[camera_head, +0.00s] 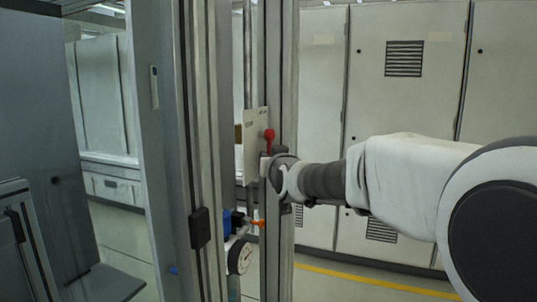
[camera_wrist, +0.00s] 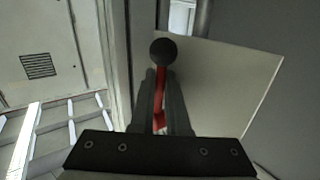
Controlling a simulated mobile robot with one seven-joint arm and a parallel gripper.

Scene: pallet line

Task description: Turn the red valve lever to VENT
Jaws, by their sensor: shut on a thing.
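The red valve lever (camera_head: 269,143) stands roughly upright in front of a pale plate (camera_head: 254,135) beside a grey post. My gripper (camera_head: 268,164) reaches in from the right and is at the lever's lower part. In the wrist view, the lever's red shaft (camera_wrist: 161,84) lies between the two dark fingers of my gripper (camera_wrist: 161,78), which are shut on it. A dark round knob (camera_wrist: 163,51) sticks out past the fingertips. The pale plate (camera_wrist: 225,85) is behind it. No VENT marking can be read, and the lever's pivot is hidden.
Grey frame posts (camera_head: 200,130) stand close on the left of my gripper. Below are a small orange handle (camera_head: 257,223), a blue fitting (camera_head: 236,221) and a round gauge (camera_head: 240,257). Pale cabinets (camera_head: 400,100) stand behind my arm. A yellow line (camera_head: 370,284) crosses the floor.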

